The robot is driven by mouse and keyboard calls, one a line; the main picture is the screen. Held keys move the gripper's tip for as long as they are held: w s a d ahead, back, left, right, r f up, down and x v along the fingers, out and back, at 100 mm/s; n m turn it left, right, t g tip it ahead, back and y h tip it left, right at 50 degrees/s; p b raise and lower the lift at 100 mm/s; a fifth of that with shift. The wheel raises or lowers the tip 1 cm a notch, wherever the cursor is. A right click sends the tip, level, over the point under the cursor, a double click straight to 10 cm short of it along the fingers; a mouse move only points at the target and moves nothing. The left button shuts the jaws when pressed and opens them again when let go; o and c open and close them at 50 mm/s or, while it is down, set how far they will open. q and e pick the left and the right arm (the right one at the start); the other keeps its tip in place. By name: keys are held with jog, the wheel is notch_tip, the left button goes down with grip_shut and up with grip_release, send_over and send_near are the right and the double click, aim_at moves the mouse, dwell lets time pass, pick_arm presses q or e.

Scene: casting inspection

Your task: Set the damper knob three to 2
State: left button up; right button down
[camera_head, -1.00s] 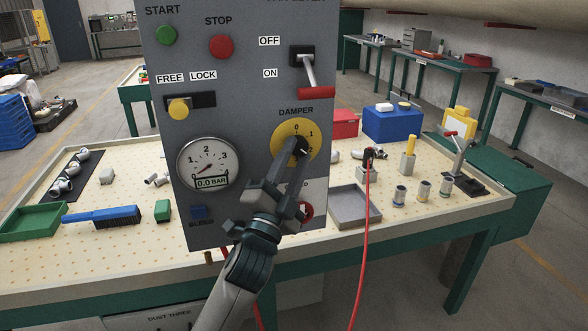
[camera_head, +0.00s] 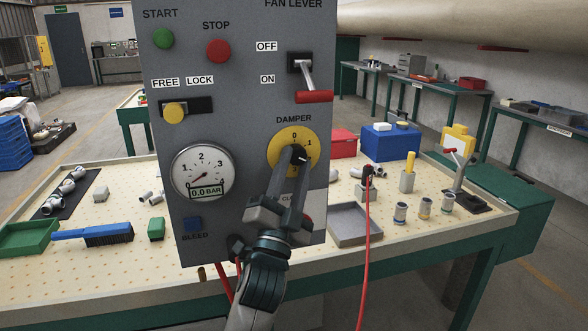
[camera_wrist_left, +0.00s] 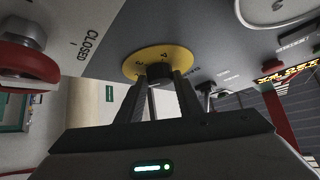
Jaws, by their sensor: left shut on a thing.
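The damper knob is black, at the centre of a yellow dial (camera_head: 276,153) on the grey control panel (camera_head: 240,110). The digits 0 and 1 show at the top and upper right of the dial; its lower part is hidden by my gripper. My left gripper (camera_head: 293,166) reaches up from below, its fingers shut on the knob. In the left wrist view the black knob (camera_wrist_left: 160,73) sits between the fingertips, against the yellow dial (camera_wrist_left: 140,61). The knob's exact setting is hard to read. My right gripper is not in view.
Above the dial is the red-handled fan lever (camera_head: 314,97). Left of it is a pressure gauge (camera_head: 203,173) reading 0.0 bar. A partly hidden red part sits below right of the dial, near the fingers. The pegboard table (camera_head: 120,205) with a grey tray (camera_head: 355,225) lies behind.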

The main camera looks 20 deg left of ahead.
pick_arm(q)
jog(key=shift+r, duration=0.2)
jog(key=o, duration=1.1)
jog(key=shift+c, duration=0.2)
jog(key=shift+w+f, duration=0.1)
jog(key=shift+f, duration=0.05)
jog(key=shift+s+f, duration=0.3)
jog(key=shift+s, duration=0.05)
jog(key=b+v, duration=0.5)
jog(key=v, duration=1.1)
jog(key=shift+s, duration=0.3)
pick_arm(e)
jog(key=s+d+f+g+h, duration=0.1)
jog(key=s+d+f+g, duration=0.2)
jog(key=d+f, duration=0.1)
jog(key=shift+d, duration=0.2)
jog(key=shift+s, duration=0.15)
